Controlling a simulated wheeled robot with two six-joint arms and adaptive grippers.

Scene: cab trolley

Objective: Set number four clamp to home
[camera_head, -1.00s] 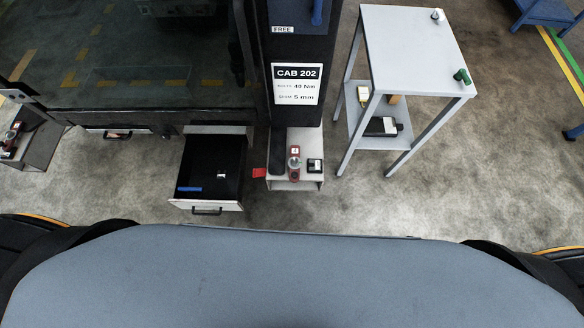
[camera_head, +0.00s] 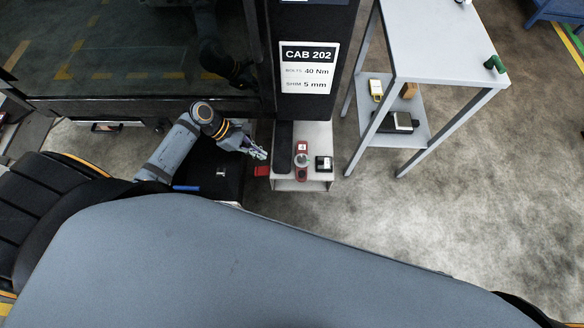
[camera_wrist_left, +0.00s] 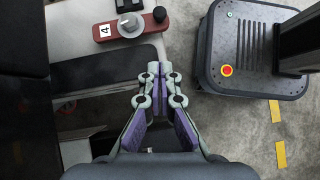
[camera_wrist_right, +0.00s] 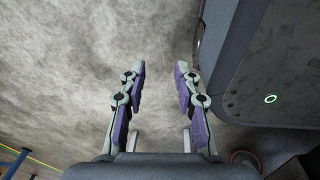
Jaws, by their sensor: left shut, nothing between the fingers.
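The number four clamp is a red bar (camera_wrist_left: 138,33) with a white "4" label, a round grey knob and a black knob at one end. In the head view the clamp (camera_head: 302,172) lies on the small light-coloured shelf (camera_head: 316,186) under the CAB 202 sign. My left gripper (camera_head: 262,154) is shut and empty, left of the clamp and apart from it. In the left wrist view its fingertips (camera_wrist_left: 160,74) are together below the clamp. My right gripper (camera_wrist_right: 159,68) is open and empty over bare floor, and does not show in the head view. I cannot tell any home mark on the clamp.
A long black piece (camera_head: 284,140) lies beside the clamp, and a small black-and-white box (camera_head: 324,163) on its other side. My arm partly covers an open drawer (camera_head: 215,175). A grey trolley (camera_head: 430,45) stands right, with floor between.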

